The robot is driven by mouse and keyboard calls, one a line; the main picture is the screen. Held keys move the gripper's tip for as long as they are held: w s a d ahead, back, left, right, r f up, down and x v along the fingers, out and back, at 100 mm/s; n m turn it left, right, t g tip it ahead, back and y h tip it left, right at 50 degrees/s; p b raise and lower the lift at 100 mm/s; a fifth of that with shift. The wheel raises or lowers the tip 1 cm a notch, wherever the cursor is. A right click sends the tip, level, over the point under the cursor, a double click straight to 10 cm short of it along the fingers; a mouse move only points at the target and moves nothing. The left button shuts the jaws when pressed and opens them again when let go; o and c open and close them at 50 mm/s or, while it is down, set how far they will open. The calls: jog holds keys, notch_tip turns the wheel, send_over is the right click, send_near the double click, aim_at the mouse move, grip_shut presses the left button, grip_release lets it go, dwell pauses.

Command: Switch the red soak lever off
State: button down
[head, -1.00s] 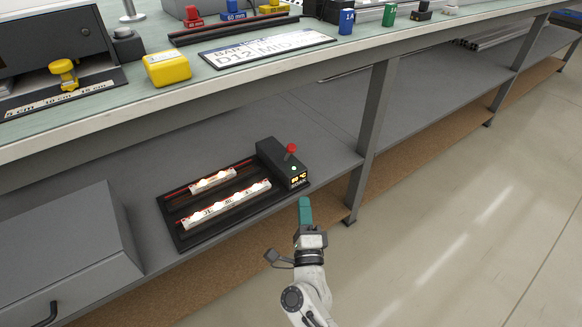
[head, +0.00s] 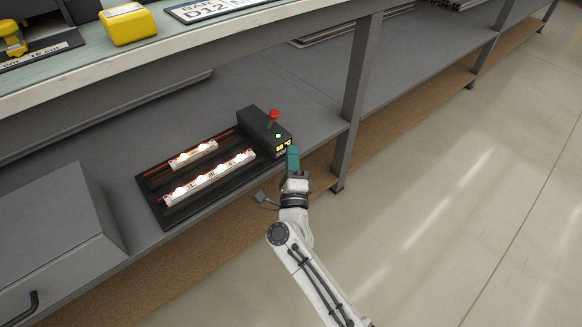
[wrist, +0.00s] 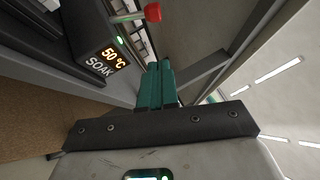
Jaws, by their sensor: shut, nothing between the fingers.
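The box has a lit green light and a lit amber display; in the wrist view the display reads 50 °C above the word SOAK, and the red knob (wrist: 152,12) shows at the top. My gripper (head: 292,152) has teal fingers, shut and empty. It is in front of the box's front right corner, below the lever and apart from it. The wrist view shows the fingers (wrist: 157,66) side by side, pointing up past the box.
The box joins a black tray (head: 170,222) holding two strips with glowing lamps. A grey table leg (head: 352,110) stands just right of the box. The bench top overhangs the shelf. A grey drawer unit (head: 60,240) is at left. Floor at right is clear.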

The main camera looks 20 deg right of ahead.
aim_at(271, 121)
jog(key=w+r+b, duration=0.2)
jog(key=w+r, duration=0.1)
jog(key=w, duration=0.4)
jog(key=shift+w, duration=0.3)
jog(key=shift+a+r+p, duration=0.1)
jog(key=shift+r+p, duration=0.05)
jog(key=shift+p, duration=0.15)
